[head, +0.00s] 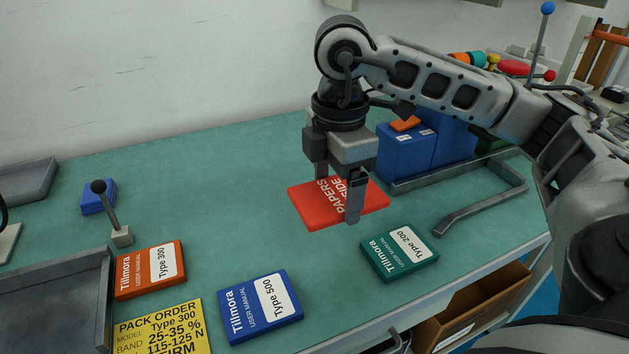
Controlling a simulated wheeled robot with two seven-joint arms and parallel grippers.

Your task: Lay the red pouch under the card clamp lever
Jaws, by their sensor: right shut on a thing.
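The red pouch (308,207), printed "PAPERS INSIDE", is flat in the middle of the head view. My right gripper (337,196) points down and is shut on it, with one finger in front and the other behind. The pouch looks roughly level; its height over the green bench is hard to tell. A small lever with a black ball knob (98,187) leans up from a pale block (122,237) at the left; it may be the card clamp lever. It stands well left of the pouch. My left gripper is not in view.
Orange (134,277), blue (247,315) and green (388,262) manuals lie along the bench's front. A yellow pack order card (163,330) and grey tray (103,300) are front left. A small blue block (92,201) sits behind the lever. Blue boxes (404,155) stand right. Bench between pouch and lever is clear.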

